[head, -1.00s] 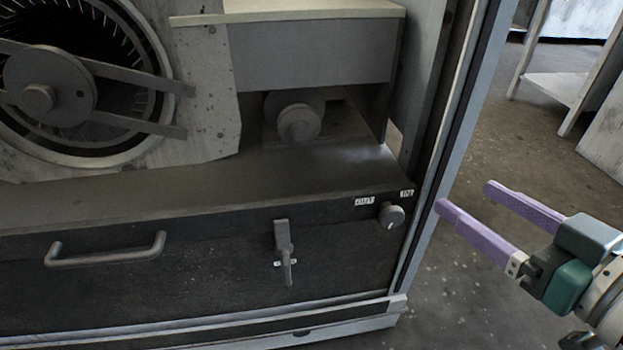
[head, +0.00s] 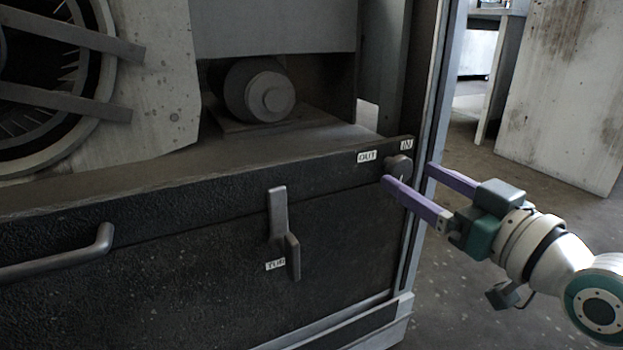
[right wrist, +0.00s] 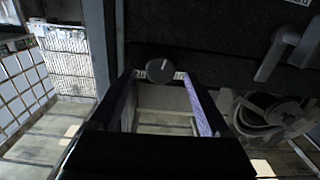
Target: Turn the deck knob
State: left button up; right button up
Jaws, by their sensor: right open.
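The deck knob (head: 399,166) is a small dark round knob at the right end of the black deck front, with an "OUT" label (head: 367,157) to its left and an "IN" label (head: 406,144) above it. In the right wrist view the knob (right wrist: 160,70) shows a pale pointer line and lies between the far ends of the fingers. My right gripper (head: 406,174) is open, its purple fingers apart and near the knob. One finger covers part of the knob's lower edge in the head view; I cannot tell whether they touch. My left gripper is not in view.
A grey latch lever (head: 279,230) with a label beside it is on the front panel, left of the knob. A bar handle (head: 60,256) is further left. A metal frame post (head: 436,120) stands just right of the knob.

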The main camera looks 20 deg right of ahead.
jog(key=shift+w+a+f+b, duration=0.15)
jog(key=shift+w+b, duration=0.15)
jog(key=shift+w, duration=0.8)
grip_shut()
